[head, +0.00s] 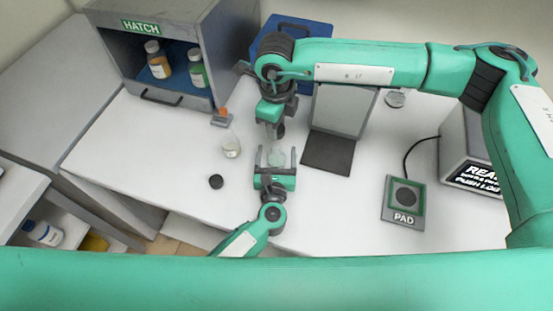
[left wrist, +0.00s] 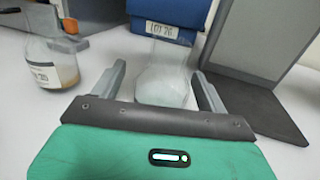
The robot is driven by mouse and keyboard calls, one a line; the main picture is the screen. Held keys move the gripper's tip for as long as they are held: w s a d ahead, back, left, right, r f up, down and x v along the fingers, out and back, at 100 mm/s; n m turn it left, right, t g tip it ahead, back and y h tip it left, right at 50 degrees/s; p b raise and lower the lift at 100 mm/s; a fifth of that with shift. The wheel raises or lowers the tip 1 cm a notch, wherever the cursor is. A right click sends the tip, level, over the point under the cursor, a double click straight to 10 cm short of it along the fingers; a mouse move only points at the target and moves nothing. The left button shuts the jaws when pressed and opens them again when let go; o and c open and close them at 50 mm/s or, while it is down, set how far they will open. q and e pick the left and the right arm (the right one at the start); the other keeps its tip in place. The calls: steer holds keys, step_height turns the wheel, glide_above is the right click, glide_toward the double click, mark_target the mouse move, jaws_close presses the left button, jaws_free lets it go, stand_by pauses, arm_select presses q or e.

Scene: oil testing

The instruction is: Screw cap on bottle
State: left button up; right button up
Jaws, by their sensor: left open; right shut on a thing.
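A round black cap (head: 216,181) lies on the table to the left. An amber bottle (head: 157,60) and a green bottle (head: 196,68), both capped, stand in the hatch.
A labelled flask (head: 231,148) with brownish liquid stands left of my left gripper. A small orange-topped item (head: 222,117) is behind it. A grey stand with dark base (head: 327,154) is at right, and a pad (head: 404,199) further right.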

arm_select(q)
steer(key=shift+w, duration=0.25)
arm_select(e)
steer(key=shift+s, duration=0.15)
arm_select(q)
steer(key=c, duration=1.5)
arm_select(e)
glide_above(276, 149)
steer(key=shift+f, duration=2.45)
steer(key=shift+f, duration=0.15)
steer(key=shift+f, duration=0.75)
steer(key=shift+f, duration=0.55)
